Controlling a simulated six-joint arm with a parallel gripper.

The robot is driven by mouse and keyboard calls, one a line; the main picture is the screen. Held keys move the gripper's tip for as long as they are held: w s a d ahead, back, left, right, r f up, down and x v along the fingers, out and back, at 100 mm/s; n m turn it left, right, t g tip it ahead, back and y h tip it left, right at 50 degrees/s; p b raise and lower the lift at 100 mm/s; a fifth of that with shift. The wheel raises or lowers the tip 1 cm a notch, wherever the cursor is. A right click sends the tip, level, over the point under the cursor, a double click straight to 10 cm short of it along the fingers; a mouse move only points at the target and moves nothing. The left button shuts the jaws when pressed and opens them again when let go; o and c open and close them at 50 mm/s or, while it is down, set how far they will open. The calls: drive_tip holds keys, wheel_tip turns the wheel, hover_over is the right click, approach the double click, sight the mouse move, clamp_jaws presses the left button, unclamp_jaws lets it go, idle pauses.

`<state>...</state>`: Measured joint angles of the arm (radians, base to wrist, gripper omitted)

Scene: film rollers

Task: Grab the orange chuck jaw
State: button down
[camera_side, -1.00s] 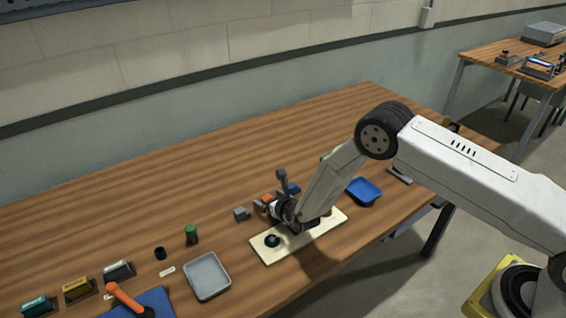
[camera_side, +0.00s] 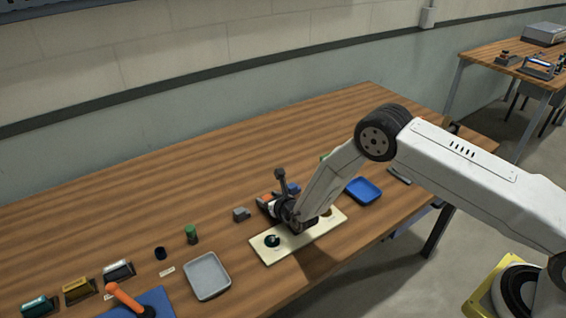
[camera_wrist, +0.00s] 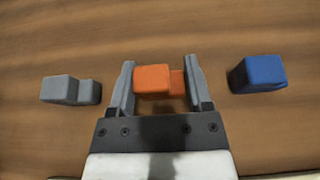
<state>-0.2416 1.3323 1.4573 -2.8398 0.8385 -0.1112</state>
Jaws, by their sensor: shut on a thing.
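The orange chuck jaw (camera_wrist: 152,81) is a stepped block that sits between the two fingers of my gripper (camera_wrist: 157,84) in the wrist view. My gripper is shut on it, with a finger on each side. In the side view my gripper (camera_side: 268,203) is low over the wooden table, and only a bit of the orange jaw (camera_side: 276,197) shows past it. A grey jaw (camera_wrist: 70,90) lies to the left of my gripper and a blue jaw (camera_wrist: 258,74) to the right, both apart from it.
A cream board (camera_side: 267,252) with a black round part (camera_side: 272,241) lies in front of the jaws. A grey tray (camera_side: 207,276) and a green cylinder (camera_side: 191,234) stand to the left, a blue tray (camera_side: 364,191) to the right. The table behind is clear.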

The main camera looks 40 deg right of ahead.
drive_tip(key=shift+r, duration=0.15)
drive_tip(key=shift+r, duration=0.75)
drive_tip(key=s+d+r, duration=0.2)
drive_tip(key=s+r, duration=0.9)
drive_tip(key=s, duration=0.2)
drive_tip(key=shift+s+r, duration=0.15)
drive_tip(key=shift+s, duration=0.25)
